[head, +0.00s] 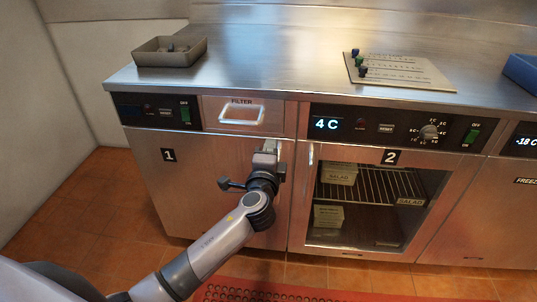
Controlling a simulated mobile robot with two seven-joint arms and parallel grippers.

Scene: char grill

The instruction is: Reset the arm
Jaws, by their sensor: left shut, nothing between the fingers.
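My left arm comes in from the lower left and reaches to the front of the steel counter unit. My left gripper (268,150) is shut and empty. In the picture it lies in front of the door of unit 1 (200,190), near that door's right edge and below the filter drawer (240,113). Whether it touches the door or its handle cannot be told. My right gripper does not show.
Unit 2 (308,165) is a glass-door fridge with labelled salad boxes inside, its display reading 4 C. A grey tray (152,54), a panel with coloured pegs (410,75) and a blue object (522,72) lie on the worktop. A red mat (300,294) lies on the tiled floor.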

